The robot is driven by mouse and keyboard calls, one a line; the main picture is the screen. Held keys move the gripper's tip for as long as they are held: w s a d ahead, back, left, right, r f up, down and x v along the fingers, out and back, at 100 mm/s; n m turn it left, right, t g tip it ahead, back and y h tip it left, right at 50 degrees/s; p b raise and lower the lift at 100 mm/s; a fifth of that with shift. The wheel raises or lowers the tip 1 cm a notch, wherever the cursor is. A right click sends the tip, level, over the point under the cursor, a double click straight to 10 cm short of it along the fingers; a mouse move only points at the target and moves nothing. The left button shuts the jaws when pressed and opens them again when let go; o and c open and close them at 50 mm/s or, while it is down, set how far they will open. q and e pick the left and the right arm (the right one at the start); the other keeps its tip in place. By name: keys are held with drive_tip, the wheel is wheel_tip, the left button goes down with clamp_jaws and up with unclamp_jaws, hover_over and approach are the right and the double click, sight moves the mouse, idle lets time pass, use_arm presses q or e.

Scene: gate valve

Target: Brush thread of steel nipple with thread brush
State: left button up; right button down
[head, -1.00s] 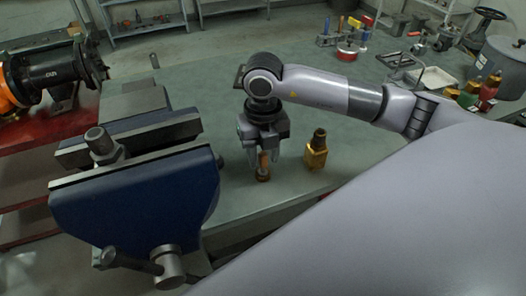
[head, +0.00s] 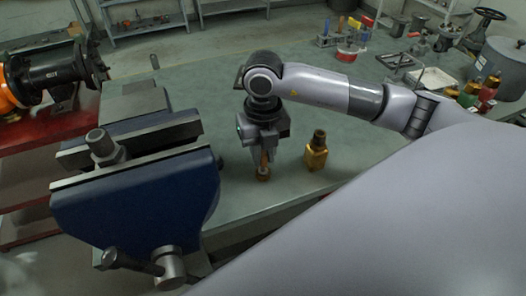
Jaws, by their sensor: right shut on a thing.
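The steel nipple (head: 102,146) stands upright, clamped in the jaws of the blue bench vise (head: 140,205) at the left. The thread brush (head: 263,170) has a brownish handle and stands upright on the bench, right of the vise. My right gripper (head: 264,156) points down over the brush and is shut on its handle, with the brush's lower end showing below the fingers at the bench top. The fingers partly hide the handle. My left gripper is not in view.
A brass valve body (head: 316,152) stands just right of the brush on the green bench (head: 225,185). A black flanged pipe (head: 60,72) is at the far left. Several tools, a tray (head: 430,78) and a grey pot (head: 500,65) sit at the back right.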

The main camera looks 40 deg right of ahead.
drive_tip(key=shift+r+p, duration=1.45)
drive_tip(key=shift+r, duration=0.8)
